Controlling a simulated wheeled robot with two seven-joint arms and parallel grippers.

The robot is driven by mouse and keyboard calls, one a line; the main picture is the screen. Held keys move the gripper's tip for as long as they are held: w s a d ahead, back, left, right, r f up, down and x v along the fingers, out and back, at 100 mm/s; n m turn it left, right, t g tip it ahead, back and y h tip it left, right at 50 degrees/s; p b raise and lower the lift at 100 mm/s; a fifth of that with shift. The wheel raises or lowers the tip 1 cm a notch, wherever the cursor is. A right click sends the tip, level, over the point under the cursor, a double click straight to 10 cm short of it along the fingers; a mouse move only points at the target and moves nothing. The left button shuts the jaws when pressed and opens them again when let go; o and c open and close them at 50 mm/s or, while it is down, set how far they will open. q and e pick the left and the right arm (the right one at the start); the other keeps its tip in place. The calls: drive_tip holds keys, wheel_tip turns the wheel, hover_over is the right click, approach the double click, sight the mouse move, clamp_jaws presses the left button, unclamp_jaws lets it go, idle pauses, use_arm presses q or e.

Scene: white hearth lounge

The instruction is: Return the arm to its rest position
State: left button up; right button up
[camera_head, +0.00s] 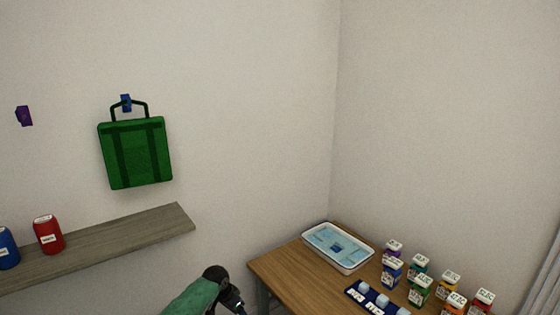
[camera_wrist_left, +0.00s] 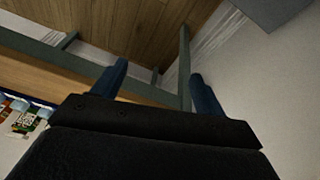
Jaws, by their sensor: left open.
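My left arm (camera_head: 198,294) shows at the bottom of the head view, a green link with a dark wrist joint, below the shelf and left of the table. Its gripper lies out of sight below the head view's edge. In the left wrist view, my left gripper (camera_wrist_left: 157,90) shows two dark blue fingers spread apart. Nothing is between the fingers. My right arm is in neither view.
A wooden table (camera_head: 290,278) at lower right bears a white tray (camera_head: 370,262), several small cartons (camera_head: 420,290) and a dark rack (camera_head: 358,294). A wall shelf (camera_head: 120,241) holds red (camera_head: 48,235) and blue (camera_head: 7,250) canisters. A green bag (camera_head: 136,153) hangs on a blue hook (camera_head: 126,102).

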use_arm(q)
drive_tip(key=s+f+n+b, duration=0.1)
drive_tip(key=s+f+n, duration=0.1)
drive_tip(key=s+f, duration=1.15)
drive_tip(key=s+f+n+b, duration=0.1)
drive_tip(key=s+f+b, duration=0.1)
drive_tip(key=s+f, duration=1.1)
drive_tip(key=s+a+f+n, duration=0.1)
drive_tip(key=s+f, duration=0.6)
drive_tip(key=s, duration=0.3)
drive_tip(key=s+a+f+y+b, duration=0.1)
drive_tip(key=s+f, duration=0.6)
drive_tip(key=s, duration=0.2)
drive_tip(key=s+a+f+n+y+b, duration=0.1)
drive_tip(key=s+f, duration=0.5)
drive_tip(key=s, duration=0.4)
drive_tip(key=shift+s+a+f+n, duration=0.25)
drive_tip(key=shift+s+f+n, duration=0.05)
drive_tip(key=shift+s+f, duration=0.1)
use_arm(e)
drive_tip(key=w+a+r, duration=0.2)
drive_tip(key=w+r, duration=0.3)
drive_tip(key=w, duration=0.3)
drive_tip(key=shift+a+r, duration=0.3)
use_arm(q)
drive_tip(key=shift+w, duration=0.1)
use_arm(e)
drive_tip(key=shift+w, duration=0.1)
